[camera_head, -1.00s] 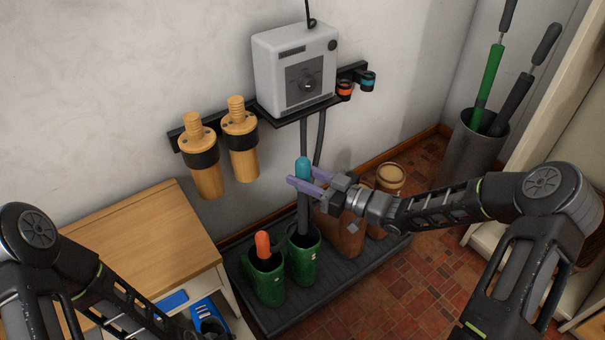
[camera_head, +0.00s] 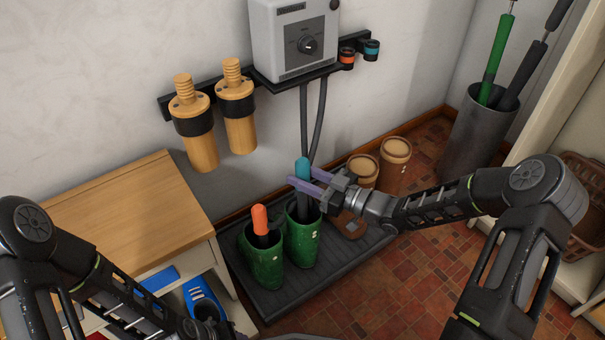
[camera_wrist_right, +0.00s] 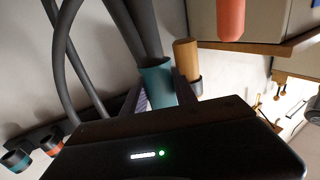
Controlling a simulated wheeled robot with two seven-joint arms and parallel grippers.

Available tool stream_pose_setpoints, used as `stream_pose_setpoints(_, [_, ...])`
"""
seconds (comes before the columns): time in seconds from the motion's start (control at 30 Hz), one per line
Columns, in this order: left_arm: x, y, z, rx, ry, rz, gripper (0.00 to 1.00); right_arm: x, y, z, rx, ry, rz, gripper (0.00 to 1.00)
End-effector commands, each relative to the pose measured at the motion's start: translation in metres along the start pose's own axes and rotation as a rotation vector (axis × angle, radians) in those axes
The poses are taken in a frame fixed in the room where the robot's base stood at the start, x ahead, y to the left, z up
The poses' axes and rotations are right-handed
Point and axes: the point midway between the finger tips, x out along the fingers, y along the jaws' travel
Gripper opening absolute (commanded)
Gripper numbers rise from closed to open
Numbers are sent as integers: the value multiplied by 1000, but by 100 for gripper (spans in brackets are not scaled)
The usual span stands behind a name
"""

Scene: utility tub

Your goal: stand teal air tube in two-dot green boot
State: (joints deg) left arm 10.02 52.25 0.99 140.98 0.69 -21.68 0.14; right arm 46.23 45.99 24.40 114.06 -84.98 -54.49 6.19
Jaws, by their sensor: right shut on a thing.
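My right gripper (camera_head: 304,181) is shut on the teal air tube (camera_head: 302,166), just below its teal tip. The tube is nearly upright, and its dark lower part goes down into the mouth of the right green boot (camera_head: 301,244); how deep it sits is hidden. Small pale marks show on this boot, too small to count surely. The left green boot (camera_head: 263,265) stands beside it with an orange-tipped tube (camera_head: 260,218) in it. In the right wrist view the teal part (camera_wrist_right: 157,82) lies between the fingers. My left gripper is out of view.
The boots stand on a dark ribbed tray (camera_head: 290,297). Brown boots (camera_head: 362,168) stand close behind my right gripper. Grey hoses (camera_head: 317,120) hang from the wall unit (camera_head: 295,40). A wooden cabinet (camera_head: 120,215) is on the left; red tiled floor lies open at right.

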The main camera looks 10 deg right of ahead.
Motion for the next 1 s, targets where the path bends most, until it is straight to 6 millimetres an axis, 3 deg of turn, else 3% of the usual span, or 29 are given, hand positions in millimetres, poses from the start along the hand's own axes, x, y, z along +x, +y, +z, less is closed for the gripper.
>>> stream_pose_setpoints(0.2, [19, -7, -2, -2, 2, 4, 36, 0, 0, 28, 1, 0, 0, 0])
stream_pose_setpoints(0.4, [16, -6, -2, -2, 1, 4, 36, 0, 0, 41, 2, 1, 1, 0])
stream_pose_setpoints(0.9, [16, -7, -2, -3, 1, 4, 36, 0, 0, 49, 1, 1, 0, 0])
stream_pose_setpoints(0.93, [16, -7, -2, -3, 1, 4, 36, 0, 0, 49, 0, 1, 0, 34])
stream_pose_setpoints(1.0, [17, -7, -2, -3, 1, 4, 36, 0, 0, 49, 0, 1, 0, 40])
